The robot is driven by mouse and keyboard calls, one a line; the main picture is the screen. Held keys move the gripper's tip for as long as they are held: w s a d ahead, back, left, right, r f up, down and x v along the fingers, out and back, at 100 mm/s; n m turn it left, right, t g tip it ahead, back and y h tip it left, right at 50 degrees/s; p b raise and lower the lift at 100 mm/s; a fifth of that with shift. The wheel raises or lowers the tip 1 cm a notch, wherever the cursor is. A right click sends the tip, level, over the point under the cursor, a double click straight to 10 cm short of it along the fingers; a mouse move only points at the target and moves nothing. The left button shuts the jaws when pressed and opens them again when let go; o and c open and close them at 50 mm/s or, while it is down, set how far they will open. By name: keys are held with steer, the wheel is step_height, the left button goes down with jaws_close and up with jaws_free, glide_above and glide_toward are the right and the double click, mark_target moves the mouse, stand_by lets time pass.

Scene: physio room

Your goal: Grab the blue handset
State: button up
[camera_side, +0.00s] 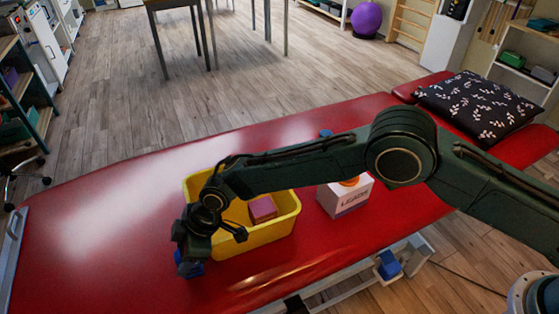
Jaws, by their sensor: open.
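A small blue object (190,269), probably the blue handset, lies on the red treatment couch (110,200) just outside the front left corner of a yellow bin (275,236). My gripper (187,258) is open and points down right over it. The gripper hides much of the blue object, and I cannot tell whether the fingers touch it or stand around it. A pink-red block (262,209) sits inside the yellow bin. Another small blue thing (325,133) shows beyond my arm, mostly hidden by it.
A white box (345,199) with lettering and an orange top stands right of the bin, under my arm. A dark patterned pillow (480,106) lies at the couch's right end. A blue part (388,265) is on the couch frame. The couch's left side is clear.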

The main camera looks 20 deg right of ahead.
stand_by(0.3)
jaws_close()
steer(key=shift+r, duration=0.15)
step_height(320, 180, up, 20)
stand_by(0.8)
stand_by(0.5)
